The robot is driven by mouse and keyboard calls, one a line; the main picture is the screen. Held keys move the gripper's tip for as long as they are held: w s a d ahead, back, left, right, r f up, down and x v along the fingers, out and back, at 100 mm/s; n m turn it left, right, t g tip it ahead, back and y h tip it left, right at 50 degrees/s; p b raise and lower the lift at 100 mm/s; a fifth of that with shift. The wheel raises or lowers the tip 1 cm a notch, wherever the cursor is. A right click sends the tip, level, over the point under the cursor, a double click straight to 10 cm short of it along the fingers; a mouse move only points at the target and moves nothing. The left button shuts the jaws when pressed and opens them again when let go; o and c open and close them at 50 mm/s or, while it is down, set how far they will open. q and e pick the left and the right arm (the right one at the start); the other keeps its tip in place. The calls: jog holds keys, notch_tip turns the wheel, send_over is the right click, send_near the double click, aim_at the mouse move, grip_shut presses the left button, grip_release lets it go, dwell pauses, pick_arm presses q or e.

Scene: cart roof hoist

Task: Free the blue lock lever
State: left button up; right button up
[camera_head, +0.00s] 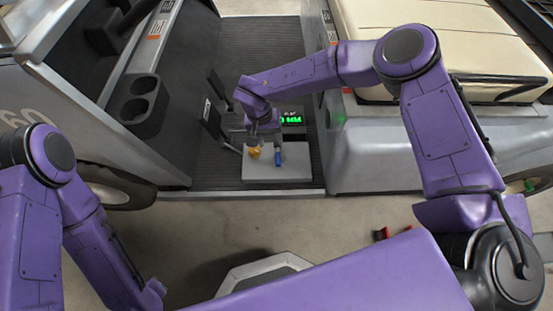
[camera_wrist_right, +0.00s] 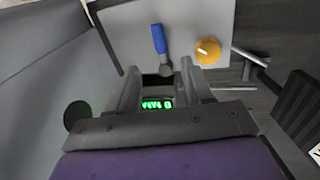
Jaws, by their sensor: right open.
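The blue lock lever (camera_head: 278,157) stands on a light grey box on the cart floor. In the right wrist view the lever (camera_wrist_right: 159,40) has a blue handle and a grey stem. An orange-yellow knob (camera_head: 254,151) is left of it in the head view; it also shows in the wrist view (camera_wrist_right: 207,50). My right gripper (camera_head: 264,138) is just behind the knob and lever. In the wrist view its fingers (camera_wrist_right: 163,72) are apart, with the stem's end near the gap; contact cannot be told. My left arm shows at the left, its gripper not visible.
The grey box (camera_head: 290,174) sits at the edge of the ribbed cart floor. A green-lit display (camera_head: 291,119) is behind it. Pedals (camera_head: 211,117) stand to the left, and the cream seat (camera_head: 440,45) is to the right.

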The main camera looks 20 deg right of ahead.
aim_at(277, 158)
jog(key=f+b, duration=0.1)
jog(key=f, duration=0.2)
jog(key=d+f, duration=0.1)
jog(key=f, duration=0.3)
jog(key=d+f+b, duration=0.1)
jog(key=f, duration=0.2)
jog(key=shift+s+f+b, duration=0.15)
jog(key=shift+s+b, duration=0.15)
jog(key=shift+s, duration=0.05)
grip_shut()
